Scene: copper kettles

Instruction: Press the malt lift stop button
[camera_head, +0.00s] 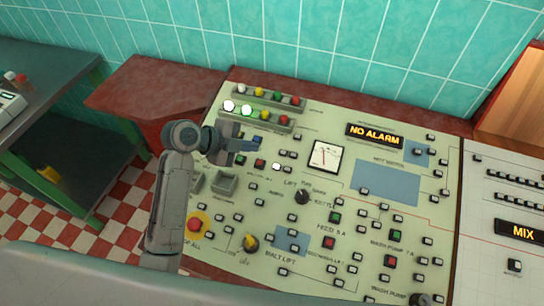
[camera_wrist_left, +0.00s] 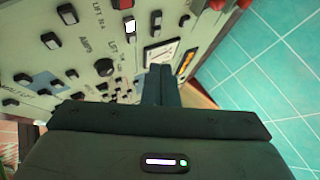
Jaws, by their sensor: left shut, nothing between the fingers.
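A pale control panel (camera_head: 345,202) carries many small buttons, and a "MALT LIFT" label shows low on it. A red button (camera_head: 260,163) sits near the upper left. Another red button (camera_head: 329,242) sits lower, below a green one (camera_head: 335,217). The small print is too blurred to tell which is the malt lift stop. My left gripper (camera_head: 250,146) is shut and empty, over the upper left, just above the first red button in the picture; contact cannot be told. In the left wrist view its closed fingers (camera_wrist_left: 162,82) point toward the gauge. My right gripper is not in view.
A red mushroom button (camera_head: 194,224) and a yellow selector (camera_head: 250,243) lie lower left. Tiled wall (camera_head: 340,45) stands behind; a green-legged table (camera_head: 45,75) is left.

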